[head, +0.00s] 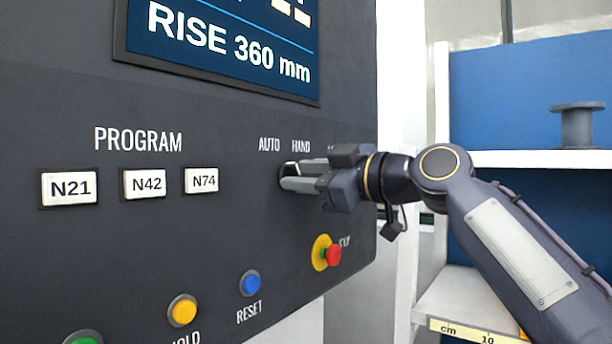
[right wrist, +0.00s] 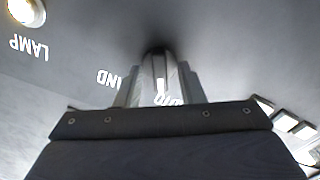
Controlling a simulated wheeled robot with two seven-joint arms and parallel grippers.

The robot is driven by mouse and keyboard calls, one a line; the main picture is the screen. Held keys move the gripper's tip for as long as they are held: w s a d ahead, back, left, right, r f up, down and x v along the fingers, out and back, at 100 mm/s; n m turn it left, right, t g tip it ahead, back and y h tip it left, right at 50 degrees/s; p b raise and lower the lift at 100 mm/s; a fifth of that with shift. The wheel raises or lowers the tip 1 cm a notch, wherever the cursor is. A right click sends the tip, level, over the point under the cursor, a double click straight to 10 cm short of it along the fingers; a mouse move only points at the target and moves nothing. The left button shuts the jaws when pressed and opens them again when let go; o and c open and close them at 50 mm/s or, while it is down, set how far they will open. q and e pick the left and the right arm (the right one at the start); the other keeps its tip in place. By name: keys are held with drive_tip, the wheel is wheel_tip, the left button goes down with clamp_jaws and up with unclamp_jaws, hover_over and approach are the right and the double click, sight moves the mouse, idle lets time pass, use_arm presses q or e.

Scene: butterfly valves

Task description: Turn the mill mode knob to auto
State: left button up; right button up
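The mill mode knob (head: 289,169) is a small dark knob with a white mark, on the dark panel below the labels AUTO (head: 269,144) and HAND (head: 300,146). A third label to the right is mostly hidden by my gripper. My right gripper (head: 292,177) has a finger on each side of the knob and looks closed on it. In the right wrist view the knob (right wrist: 158,68) sits between both fingers, its white line pointing toward the partly hidden AUTO label. The exact pointer setting is hard to tell. My left gripper is out of view.
Below the knob is a red stop button (head: 333,255) on a yellow collar. Blue (head: 250,283) and yellow (head: 183,310) buttons are lower left. Program buttons N21 (head: 69,187), N42 (head: 145,184) and N74 (head: 201,181) are left. A display (head: 220,45) is above; shelving (head: 540,158) stands right.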

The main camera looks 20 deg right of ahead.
drive_tip(key=b+v, duration=0.2)
drive_tip(key=v, duration=0.5)
drive_tip(key=shift+s+d, duration=0.25)
drive_tip(key=shift+s, duration=0.1)
drive_tip(key=shift+f, duration=0.15)
drive_tip(key=s+f+m+g+h, duration=0.2)
drive_tip(key=s+f+m, duration=0.3)
drive_tip(key=f, duration=1.2)
drive_tip(key=s+f+m+g+h, duration=0.2)
drive_tip(key=s+f+m, duration=0.3)
drive_tip(key=s+f, duration=0.4)
drive_tip(key=s+d+f+m+g+h+p, duration=0.1)
drive_tip(key=s+f+m+g+h, duration=0.2)
drive_tip(key=f, duration=2.1)
drive_tip(key=s+m+g, duration=0.1)
drive_tip(key=s+m, duration=0.1)
drive_tip(key=s, duration=0.2)
drive_tip(key=shift+s+f, duration=0.2)
drive_tip(key=shift+f, duration=0.1)
